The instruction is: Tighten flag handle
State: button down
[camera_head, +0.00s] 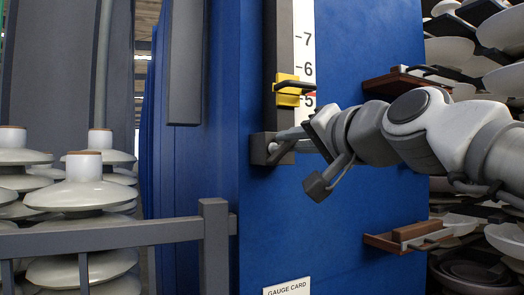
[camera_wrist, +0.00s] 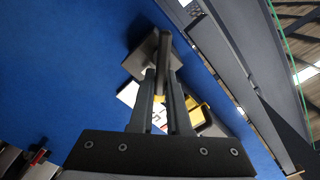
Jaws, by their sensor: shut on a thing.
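The flag handle (camera_head: 289,134) is a grey bar at a dark grey block (camera_head: 262,149) low on the scale's post, on the blue panel. In the wrist view the handle (camera_wrist: 164,52) stands between my fingertips, in front of the block (camera_wrist: 140,62). My gripper (camera_head: 303,137) comes in from the right and is shut on the handle; the wrist view also shows my gripper (camera_wrist: 161,76). The far finger and exact contact are partly hidden in the head view. A yellow slider (camera_head: 287,98) with a dark bar sits above, near the 5 mark.
A white scale (camera_head: 304,40) shows 7, 6 and 5. A grey rail (camera_head: 110,237) and insulator stacks (camera_head: 84,195) stand at left. A gauge card (camera_head: 287,288) is at the bottom.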

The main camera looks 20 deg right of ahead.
jog(key=m, duration=0.2)
jog(key=m+b, duration=0.1)
jog(key=shift+d+f+m, duration=0.2)
jog(key=shift+f+m, duration=0.15)
jog(key=shift+m, duration=0.05)
jog(key=shift+f+m, duration=0.2)
jog(key=shift+m, duration=0.95)
jog(key=shift+f+m, duration=0.15)
jog(key=shift+m, duration=1)
jog(key=c, duration=0.9)
grip_release()
jog(key=s, duration=1.7)
jog(key=shift+s+d+b, duration=0.2)
jog(key=shift+d+b, duration=0.1)
